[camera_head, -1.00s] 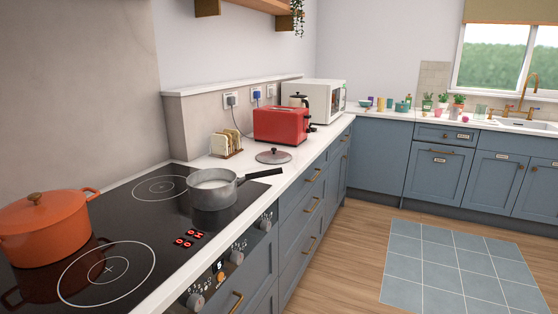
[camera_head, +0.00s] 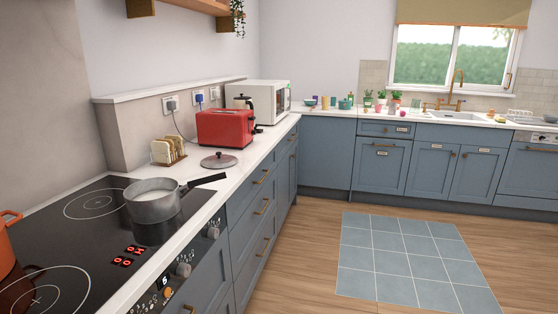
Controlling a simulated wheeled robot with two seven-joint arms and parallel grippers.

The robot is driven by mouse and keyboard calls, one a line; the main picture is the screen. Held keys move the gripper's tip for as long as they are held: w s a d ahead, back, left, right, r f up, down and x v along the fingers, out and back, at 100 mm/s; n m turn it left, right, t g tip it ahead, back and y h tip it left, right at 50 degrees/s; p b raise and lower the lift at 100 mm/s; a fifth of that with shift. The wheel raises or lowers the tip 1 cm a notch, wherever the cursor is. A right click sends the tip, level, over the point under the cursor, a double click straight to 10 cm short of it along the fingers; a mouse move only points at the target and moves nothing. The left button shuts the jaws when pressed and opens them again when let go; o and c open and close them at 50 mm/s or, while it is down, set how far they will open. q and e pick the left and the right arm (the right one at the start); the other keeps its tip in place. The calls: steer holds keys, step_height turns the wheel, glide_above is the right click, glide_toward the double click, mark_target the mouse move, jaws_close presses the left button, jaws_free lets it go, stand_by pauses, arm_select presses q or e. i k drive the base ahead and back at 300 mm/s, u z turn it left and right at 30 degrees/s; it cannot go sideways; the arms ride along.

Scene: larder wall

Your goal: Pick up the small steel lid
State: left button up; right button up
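The small steel lid (camera_head: 219,161) lies flat on the white worktop, just beyond the hob and in front of the red toaster. It is round and grey with a dark knob on top. Near it a steel saucepan (camera_head: 154,205) with a dark handle stands on the hob, holding something white. The handle points towards the lid but appears apart from it. Neither of my grippers is in view.
A toast rack (camera_head: 167,152) with bread stands left of the lid, and the red toaster (camera_head: 225,128) behind it. An orange pot (camera_head: 6,245) is cut off at the left edge. The black hob (camera_head: 90,235) has lit displays.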

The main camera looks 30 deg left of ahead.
mark_target(219, 160)
steer(key=z, duration=0.1)
steer(key=i, duration=3.8)
steer(key=u, duration=2.95)
